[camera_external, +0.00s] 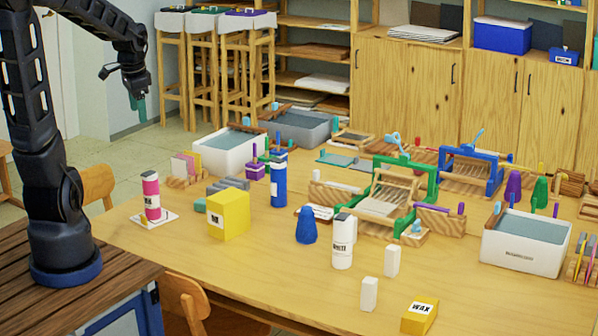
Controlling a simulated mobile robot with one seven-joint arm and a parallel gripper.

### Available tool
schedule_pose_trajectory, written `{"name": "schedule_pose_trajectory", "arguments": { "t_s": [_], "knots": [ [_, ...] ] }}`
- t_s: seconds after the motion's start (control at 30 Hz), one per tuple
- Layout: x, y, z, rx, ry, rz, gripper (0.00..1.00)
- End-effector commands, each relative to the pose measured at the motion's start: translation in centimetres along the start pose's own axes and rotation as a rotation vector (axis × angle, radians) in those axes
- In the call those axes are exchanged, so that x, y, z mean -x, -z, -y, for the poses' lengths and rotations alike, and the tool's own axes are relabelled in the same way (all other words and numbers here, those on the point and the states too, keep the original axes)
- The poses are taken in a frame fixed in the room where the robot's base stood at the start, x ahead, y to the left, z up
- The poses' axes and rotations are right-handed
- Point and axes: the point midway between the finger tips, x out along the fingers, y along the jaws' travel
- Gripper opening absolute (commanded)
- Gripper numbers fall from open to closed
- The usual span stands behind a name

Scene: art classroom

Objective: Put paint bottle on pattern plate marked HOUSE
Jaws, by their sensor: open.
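My gripper (138,103) hangs at the upper left, raised and well apart from the bottles; it is open and nothing shows in it. A pink paint bottle (152,198) with a dark cap stands upright on a small white plate (169,215) at the table's left. A blue bottle (279,185) stands near the middle, behind a yellow box. A white bottle (343,245) with a dark cap stands nearer the front. A small plate with a label (321,213) lies behind the blue cone. I cannot read HOUSE on any plate.
The yellow box (229,214), blue cone (306,226), white blocks (369,295) and WAX box (420,315) stand on the table (270,285). Looms (400,190) and water tubs (525,240) crowd the back and right. The front left of the tabletop is clear.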

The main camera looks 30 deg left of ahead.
Motion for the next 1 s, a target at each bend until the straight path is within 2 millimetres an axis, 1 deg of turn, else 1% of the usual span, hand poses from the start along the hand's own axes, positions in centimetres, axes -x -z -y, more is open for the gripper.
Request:
{"name": "schedule_pose_trajectory", "arguments": {
  "t_s": [0.1, 0.5, 0.8, 1.0],
  "knots": [
    [1.6, -0.7, -1.4, 0.061, 0.022, -0.027, 0.7],
    [5.7, -3.9, -5.4, 0.284, 0.046, -0.129, 0.7],
    [7.9, -6.7, -7.9, 0.445, 0.017, -0.216, 0.7],
    [8.4, -7.9, -8.7, 0.51, -0.006, -0.247, 0.7]
  ]
}}
